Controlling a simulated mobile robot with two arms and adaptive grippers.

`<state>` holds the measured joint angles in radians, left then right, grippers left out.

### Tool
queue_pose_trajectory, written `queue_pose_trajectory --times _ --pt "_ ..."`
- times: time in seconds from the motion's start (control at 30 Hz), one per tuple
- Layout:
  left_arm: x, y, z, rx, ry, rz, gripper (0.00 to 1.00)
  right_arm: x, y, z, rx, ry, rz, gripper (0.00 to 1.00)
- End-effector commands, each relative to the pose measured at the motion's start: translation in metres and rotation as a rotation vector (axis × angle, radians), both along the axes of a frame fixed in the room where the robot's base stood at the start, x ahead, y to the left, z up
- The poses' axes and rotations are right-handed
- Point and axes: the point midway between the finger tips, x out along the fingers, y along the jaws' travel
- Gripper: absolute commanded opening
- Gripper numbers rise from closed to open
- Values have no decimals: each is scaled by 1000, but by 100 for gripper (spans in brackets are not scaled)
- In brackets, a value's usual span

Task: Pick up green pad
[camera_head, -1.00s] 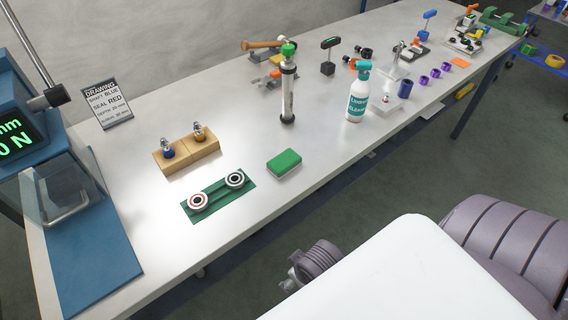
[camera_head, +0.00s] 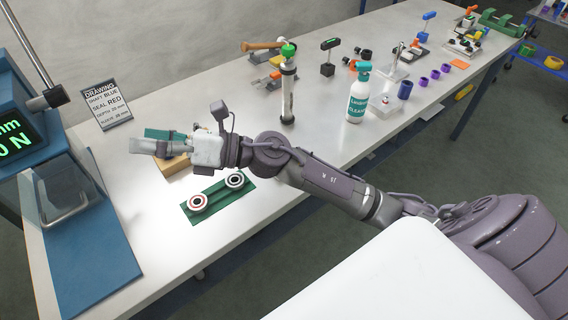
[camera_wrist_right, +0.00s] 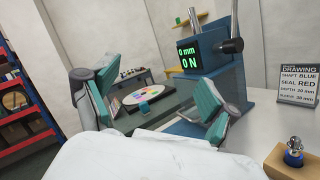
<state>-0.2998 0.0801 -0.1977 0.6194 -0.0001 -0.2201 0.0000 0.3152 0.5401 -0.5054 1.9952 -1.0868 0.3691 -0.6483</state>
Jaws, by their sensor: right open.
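The green pad is hidden in the head view now, behind my right arm, which crosses the place on the bench where it lay earlier. My right gripper (camera_head: 156,143) reaches over the left part of the bench, in front of the wooden block and well to the left of the pad's place. In the right wrist view its two teal-lined fingers (camera_wrist_right: 150,98) are wide apart with nothing between them. The wrist view does not show the pad. My left gripper is not in view.
A green fixture with two ring seals (camera_head: 218,196) lies just below my right arm. The wooden block (camera_head: 176,166) is partly covered by the gripper. A blue press (camera_head: 40,150) stands at left, beside a drawing sign (camera_head: 107,104). A tall cylinder (camera_head: 288,95) and a spray bottle (camera_head: 358,95) stand behind the arm.

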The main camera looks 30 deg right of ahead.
Motion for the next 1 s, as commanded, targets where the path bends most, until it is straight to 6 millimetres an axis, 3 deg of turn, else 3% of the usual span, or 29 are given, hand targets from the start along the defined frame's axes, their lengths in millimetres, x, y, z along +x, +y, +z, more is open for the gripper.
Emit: queue_pose_trajectory --times 0.07,0.17,0.27,0.3,0.4,0.5,0.6,0.77,1.0 --pt "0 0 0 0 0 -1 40 -4 9 -26 -332 -200 132 86" --pt "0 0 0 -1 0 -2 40 -1 -12 -75 -754 -382 302 86" --pt "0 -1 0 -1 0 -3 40 12 -72 -117 -1158 -466 467 86" --pt "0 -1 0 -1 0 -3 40 17 -102 -127 -1302 -472 527 86" --pt "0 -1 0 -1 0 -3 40 27 -178 -134 -1596 -427 662 86" --pt "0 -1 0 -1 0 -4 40 28 -237 -128 -1786 -345 763 86" --pt "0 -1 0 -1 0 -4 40 25 -273 -119 -1890 -275 825 86" --pt "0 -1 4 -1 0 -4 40 21 -291 -126 -1935 -230 863 86" --pt "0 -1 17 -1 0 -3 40 20 -290 -173 -1931 -230 865 86"
